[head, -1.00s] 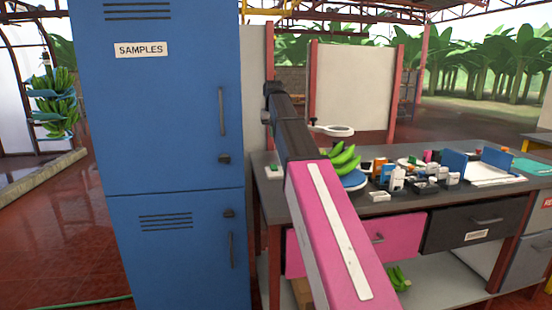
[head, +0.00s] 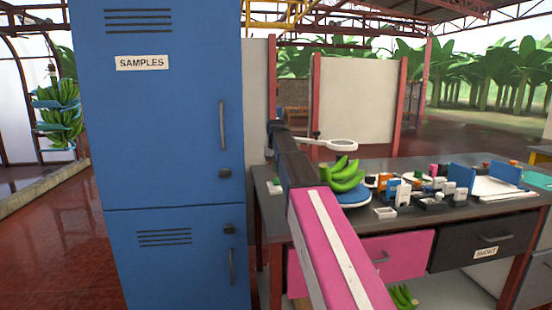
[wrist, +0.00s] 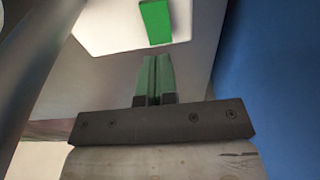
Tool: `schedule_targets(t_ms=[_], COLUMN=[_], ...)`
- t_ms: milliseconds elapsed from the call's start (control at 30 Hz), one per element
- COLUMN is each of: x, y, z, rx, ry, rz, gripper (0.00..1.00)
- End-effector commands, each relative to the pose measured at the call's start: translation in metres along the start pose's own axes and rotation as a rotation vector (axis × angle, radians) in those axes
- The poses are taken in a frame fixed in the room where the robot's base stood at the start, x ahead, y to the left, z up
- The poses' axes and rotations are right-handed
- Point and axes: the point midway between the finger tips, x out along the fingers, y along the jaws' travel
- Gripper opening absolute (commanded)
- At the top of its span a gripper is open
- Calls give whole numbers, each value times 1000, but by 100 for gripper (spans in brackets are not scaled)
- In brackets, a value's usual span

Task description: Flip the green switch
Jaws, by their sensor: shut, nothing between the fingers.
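The green switch (wrist: 156,22) is a green rocker on a white plate (wrist: 105,28), at the top of the wrist view. In the head view the switch is a small white and green patch (head: 274,186) at the left corner of the workbench, partly covered by my arm. My gripper (wrist: 155,60) has its green fingers shut and empty. In the wrist view the fingertips point at the switch, just short of its near end in the picture. I cannot tell how far apart they are in depth. The fingers are hidden in the head view.
The blue SAMPLES cabinet (head: 160,110) stands left of the bench, and a blue wall-like surface (wrist: 270,80) fills the right of the wrist view. Green bananas (head: 345,175) sit on a blue-topped round stand, beside a magnifier (head: 341,145) and several small items. A pink drawer (head: 395,255) is below.

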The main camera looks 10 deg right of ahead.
Motion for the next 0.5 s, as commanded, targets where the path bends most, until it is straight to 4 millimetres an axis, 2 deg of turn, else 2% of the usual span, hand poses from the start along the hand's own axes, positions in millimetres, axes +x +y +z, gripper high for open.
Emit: schedule_targets(t_ms=[33, 200, 500], x=[9, 28, 37], y=[0, 0, 0], z=[0, 0, 0], rx=[0, 0, 0], ry=[-1, -1, 1], rz=[0, 0, 0], gripper=[0, 0, 0])
